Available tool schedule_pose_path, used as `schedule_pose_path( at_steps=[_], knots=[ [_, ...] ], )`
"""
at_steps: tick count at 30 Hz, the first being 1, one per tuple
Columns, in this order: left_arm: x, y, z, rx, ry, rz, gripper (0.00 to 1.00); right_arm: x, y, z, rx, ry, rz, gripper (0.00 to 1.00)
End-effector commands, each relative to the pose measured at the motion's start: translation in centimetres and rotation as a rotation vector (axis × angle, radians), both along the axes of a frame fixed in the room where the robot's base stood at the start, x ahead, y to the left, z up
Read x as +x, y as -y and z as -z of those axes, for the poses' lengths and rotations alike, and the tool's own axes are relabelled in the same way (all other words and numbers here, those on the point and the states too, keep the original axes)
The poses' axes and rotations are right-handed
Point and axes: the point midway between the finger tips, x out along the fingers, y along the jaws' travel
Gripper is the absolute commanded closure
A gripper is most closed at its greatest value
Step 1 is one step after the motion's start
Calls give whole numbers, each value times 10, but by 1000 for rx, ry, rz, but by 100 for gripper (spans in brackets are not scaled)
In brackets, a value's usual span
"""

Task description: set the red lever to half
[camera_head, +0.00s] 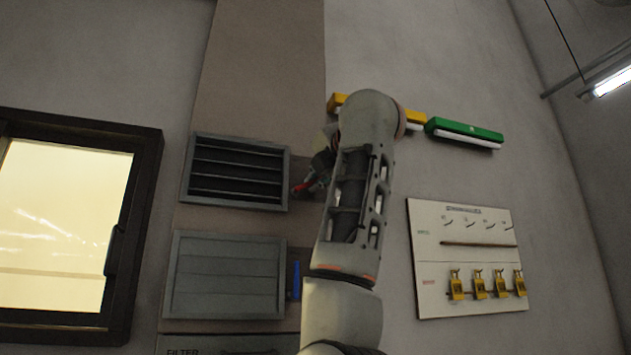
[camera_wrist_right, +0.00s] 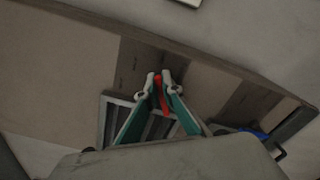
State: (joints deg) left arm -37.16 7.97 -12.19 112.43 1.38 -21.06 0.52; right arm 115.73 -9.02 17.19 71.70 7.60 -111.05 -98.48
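The red lever (camera_head: 302,187) is at the right side of the upper grey louvre vent (camera_head: 236,172), whose slats are tilted with dark gaps between them. In the right wrist view the red lever (camera_wrist_right: 159,92) lies between the fingertips of my right gripper (camera_wrist_right: 158,82), which look closed around it with almost no gap. In the head view my right gripper (camera_head: 316,180) is at the lever, partly hidden behind my right forearm. The lever's pivot is hidden. My left gripper is not in view.
A lower vent (camera_head: 225,276) with flat, closed slats has a blue lever (camera_head: 296,280) at its right. A lit window (camera_head: 62,225) is at the left. A white panel with yellow padlocks (camera_head: 430,245) and yellow and green wall boxes (camera_head: 465,130) are to the right.

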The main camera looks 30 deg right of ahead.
Motion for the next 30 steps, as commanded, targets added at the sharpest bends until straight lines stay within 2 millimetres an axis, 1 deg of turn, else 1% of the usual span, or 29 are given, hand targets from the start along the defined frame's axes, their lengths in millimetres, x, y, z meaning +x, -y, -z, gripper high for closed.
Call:
schedule_pose_path(
  at_steps=[5, 8, 10, 15, 18, 27, 28, 29, 30],
  knots=[
    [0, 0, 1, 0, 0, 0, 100, 0, 0, -1, -16, -3, 1, 100],
    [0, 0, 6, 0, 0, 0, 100, 0, -1, -2, -94, -23, 3, 100],
    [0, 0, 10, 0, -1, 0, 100, 1, -3, -5, -178, -43, 4, 100],
    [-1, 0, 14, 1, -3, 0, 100, 2, -9, -12, -353, -86, 3, 100],
    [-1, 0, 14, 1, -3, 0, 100, 3, -11, -14, -403, -98, 2, 100],
    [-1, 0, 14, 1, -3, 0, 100, 3, -12, -14, -413, -99, 0, 100],
    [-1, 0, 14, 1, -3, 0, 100, 3, -12, -14, -413, -99, 0, 89],
    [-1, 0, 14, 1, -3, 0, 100, 3, -12, -14, -413, -99, 0, 81],
    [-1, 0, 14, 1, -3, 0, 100, 3, -12, -14, -412, -99, 0, 76]
  ],
)
